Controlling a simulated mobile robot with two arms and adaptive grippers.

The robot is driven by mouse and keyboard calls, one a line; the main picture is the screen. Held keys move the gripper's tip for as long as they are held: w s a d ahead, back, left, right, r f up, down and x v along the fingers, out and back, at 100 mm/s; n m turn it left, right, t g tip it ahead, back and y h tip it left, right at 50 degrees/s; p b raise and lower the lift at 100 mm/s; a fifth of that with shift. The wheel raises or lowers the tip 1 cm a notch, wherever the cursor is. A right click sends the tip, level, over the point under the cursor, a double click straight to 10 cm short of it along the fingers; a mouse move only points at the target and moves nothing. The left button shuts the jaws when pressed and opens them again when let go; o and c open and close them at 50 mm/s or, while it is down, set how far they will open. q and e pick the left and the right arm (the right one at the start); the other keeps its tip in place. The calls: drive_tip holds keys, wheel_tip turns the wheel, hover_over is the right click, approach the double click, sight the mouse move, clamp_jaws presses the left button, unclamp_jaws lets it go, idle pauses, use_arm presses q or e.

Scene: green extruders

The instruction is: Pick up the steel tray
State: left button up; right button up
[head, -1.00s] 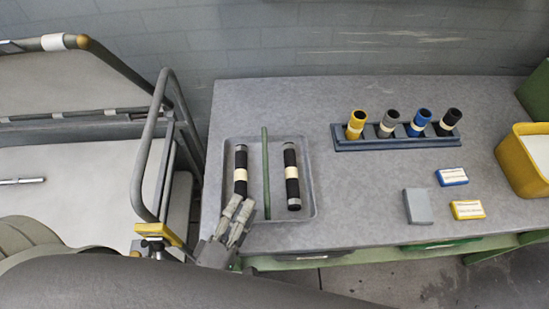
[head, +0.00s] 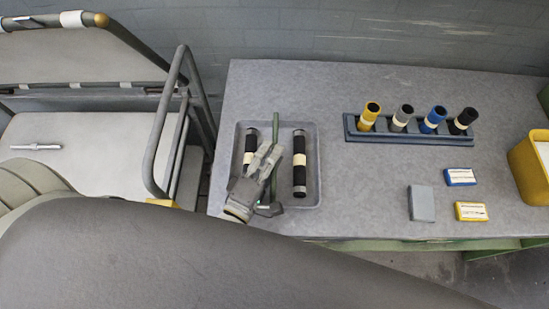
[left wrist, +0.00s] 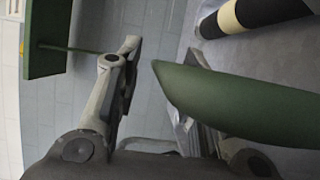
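The steel tray (head: 313,185) is a shallow grey tray lying flat at the left end of the grey bench in the head view. Two black cylinders with cream bands lie in it, a left one (head: 249,147) and a right one (head: 299,165). A green bar (head: 276,130) runs along its middle. My left gripper (head: 266,157) is over the tray, just left of the bar, covering part of the left cylinder. In the left wrist view the fingers are apart, and the green bar (left wrist: 235,97) crosses in front of one finger. My right gripper is out of view.
A blue rack (head: 350,133) with several coloured tubes stands behind. A grey block (head: 421,203), small blue (head: 460,177) and yellow (head: 471,211) boxes and a yellow bin (head: 527,170) are to the right. A metal rail (head: 160,125) stands left of the bench.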

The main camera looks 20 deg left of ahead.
use_arm(q)
drive_tip(key=shift+w+d, duration=0.15)
drive_tip(key=shift+w, duration=1.15)
drive_tip(key=shift+c, duration=0.2)
clamp_jaws()
drive_tip(key=shift+r, duration=0.1)
